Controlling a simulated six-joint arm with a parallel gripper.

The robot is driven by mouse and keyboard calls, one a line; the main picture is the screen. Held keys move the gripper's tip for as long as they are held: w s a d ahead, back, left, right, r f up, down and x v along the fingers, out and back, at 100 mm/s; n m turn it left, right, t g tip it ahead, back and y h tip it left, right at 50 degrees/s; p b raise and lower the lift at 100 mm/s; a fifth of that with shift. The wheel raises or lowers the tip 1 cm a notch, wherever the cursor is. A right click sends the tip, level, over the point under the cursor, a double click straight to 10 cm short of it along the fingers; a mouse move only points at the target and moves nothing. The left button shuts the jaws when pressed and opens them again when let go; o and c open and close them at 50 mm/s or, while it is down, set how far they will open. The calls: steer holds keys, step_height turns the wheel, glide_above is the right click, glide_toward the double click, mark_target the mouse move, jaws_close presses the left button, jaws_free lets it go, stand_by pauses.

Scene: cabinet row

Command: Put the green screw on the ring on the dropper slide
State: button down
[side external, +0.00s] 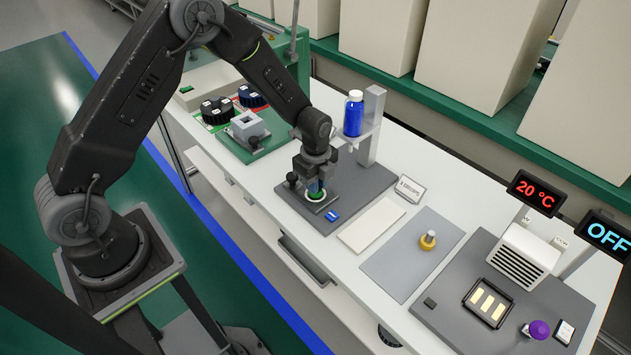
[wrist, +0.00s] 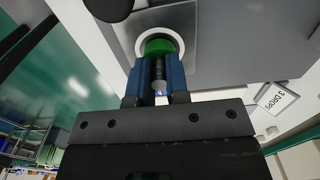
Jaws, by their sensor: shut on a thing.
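The green screw (wrist: 158,46) is between the blue fingertips of my gripper (wrist: 158,72), which is shut on its grey stem. In the side view my gripper (side external: 316,184) points down at the dropper slide. The white ring (wrist: 180,38) surrounds the green part in the wrist view, and the ring (side external: 310,202) also shows in the side view, under the fingers. The screw is at the ring; I cannot tell whether it is fully seated. The slide's grey plate (wrist: 188,14) lies under the ring. My fingers partly hide the screw in the side view.
A blue bottle (side external: 353,115) stands on a grey post holder just behind my gripper.

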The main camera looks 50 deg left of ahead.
steer(key=shift+f, duration=0.15)
steer(key=c, duration=1.1)
jaws_free()
steer(key=s+r+n+t, duration=0.1)
steer(key=s+r+n, duration=0.25)
steer(key=r, duration=1.65)
steer(key=s+r+n+t, duration=0.2)
steer(key=s+r+n, duration=0.3)
steer(key=s, duration=0.5)
steer(key=s+r+n+t, duration=0.2)
steer(key=s+r+n, duration=0.3)
steer(key=s+n, duration=0.4)
steer(key=shift+s+d+r+t, duration=0.2)
steer(key=shift+s+d+t, duration=0.1)
steer(key=shift+s+d, duration=0.25)
